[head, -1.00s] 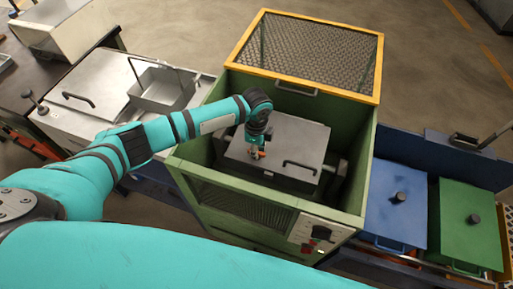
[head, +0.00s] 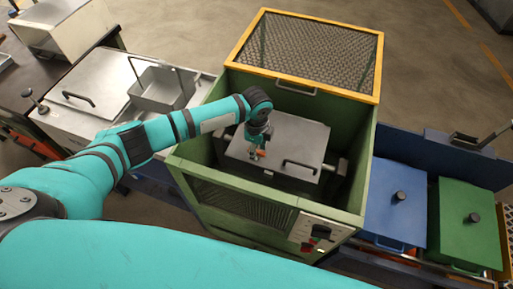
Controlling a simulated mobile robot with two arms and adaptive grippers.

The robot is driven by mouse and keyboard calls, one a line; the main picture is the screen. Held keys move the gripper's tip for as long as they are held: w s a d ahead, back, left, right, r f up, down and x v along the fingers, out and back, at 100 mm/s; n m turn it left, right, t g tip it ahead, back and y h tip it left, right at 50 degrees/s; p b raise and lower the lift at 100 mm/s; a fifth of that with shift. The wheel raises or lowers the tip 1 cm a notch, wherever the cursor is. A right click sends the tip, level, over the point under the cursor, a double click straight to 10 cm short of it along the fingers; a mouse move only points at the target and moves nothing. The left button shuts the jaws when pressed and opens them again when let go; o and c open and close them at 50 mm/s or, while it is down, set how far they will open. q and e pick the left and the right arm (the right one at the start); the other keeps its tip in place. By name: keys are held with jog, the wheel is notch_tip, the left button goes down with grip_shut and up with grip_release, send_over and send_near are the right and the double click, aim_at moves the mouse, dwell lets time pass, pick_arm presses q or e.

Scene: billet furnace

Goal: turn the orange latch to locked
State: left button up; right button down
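The orange latch (head: 261,153) is a small piece on the grey metal lid (head: 303,141) inside the green furnace housing (head: 357,186). My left arm reaches in from the left, over the housing's wall. My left gripper (head: 254,152) points down at the latch, at its left side. The fingers are tiny and partly hidden by the wrist, so I cannot tell whether they are open or grip the latch. My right gripper is not in view.
A yellow-framed mesh cover (head: 312,52) stands raised at the back of the housing. A dark handle (head: 300,165) lies on the lid. A control panel (head: 317,236) is in front. Blue (head: 393,213) and green (head: 466,235) lidded boxes stand right; a silver chest (head: 108,82) stands left.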

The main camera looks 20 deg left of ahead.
pick_arm(q)
jog(key=shift+r, duration=0.1)
notch_tip(320, 180, up, 12)
dwell(0.5)
dwell(0.5)
